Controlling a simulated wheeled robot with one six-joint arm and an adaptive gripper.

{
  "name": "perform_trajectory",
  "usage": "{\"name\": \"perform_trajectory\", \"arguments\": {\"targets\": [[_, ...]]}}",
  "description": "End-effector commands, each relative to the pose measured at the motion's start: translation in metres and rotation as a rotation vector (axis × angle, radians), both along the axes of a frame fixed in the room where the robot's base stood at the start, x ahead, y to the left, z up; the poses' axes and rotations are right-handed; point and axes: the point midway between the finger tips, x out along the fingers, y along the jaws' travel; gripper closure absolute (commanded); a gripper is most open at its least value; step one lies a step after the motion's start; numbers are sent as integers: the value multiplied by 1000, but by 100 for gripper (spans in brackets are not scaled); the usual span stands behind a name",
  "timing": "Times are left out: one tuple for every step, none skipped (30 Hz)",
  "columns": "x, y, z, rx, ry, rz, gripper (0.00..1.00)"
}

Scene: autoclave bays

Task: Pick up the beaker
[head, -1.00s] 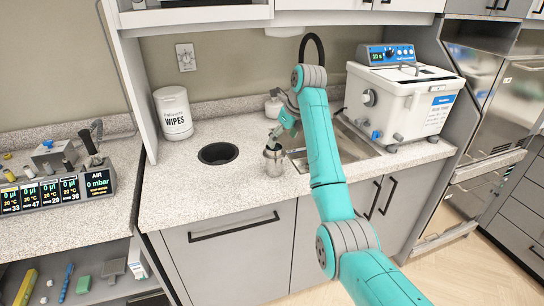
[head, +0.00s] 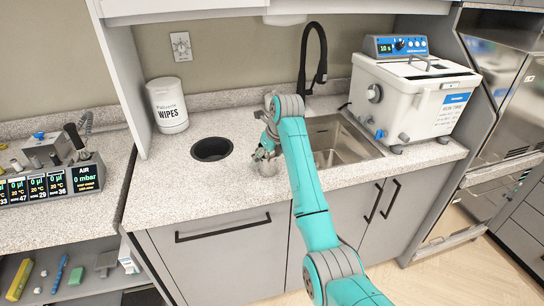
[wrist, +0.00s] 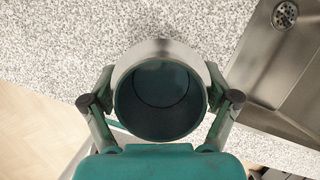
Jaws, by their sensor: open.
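The beaker (head: 268,168) is a grey metal cup standing on the speckled counter, left of the sink. In the wrist view I look down into its round open mouth, and its shiny wall (wrist: 160,50) shows above the dark inside. My gripper (head: 266,153) is down at the beaker and partly covers it in the head view. In the wrist view the fingers of my gripper (wrist: 162,98) stand on either side of the beaker, open. Whether the fingertips touch its wall cannot be told.
The sink (head: 340,140) with a black tap (head: 314,50) lies just right of the beaker. A round black hole (head: 212,149) is in the counter to its left. A wipes tub (head: 167,105) stands at the back left and a white water bath (head: 412,100) at the right.

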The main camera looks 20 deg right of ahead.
Motion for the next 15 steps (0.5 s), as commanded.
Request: {"name": "perform_trajectory", "arguments": {"targets": [[0,0,0,0,-1,0,13],[0,0,1,0,-1,0,13],[0,0,1,0,-1,0,13],[0,0,1,0,-1,0,13],[0,0,1,0,-1,0,16],[0,0,1,0,-1,0,26],[0,-1,1,0,-1,0,33],[0,-1,1,0,-1,0,41],[0,-1,1,0,-1,0,51],[0,-1,1,0,-1,0,58],[0,-1,1,0,-1,0,64],[0,-1,1,0,-2,0,64],[0,-1,1,0,-2,0,64],[0,-1,1,0,-2,0,64],[0,-1,1,0,-2,0,65]]}}
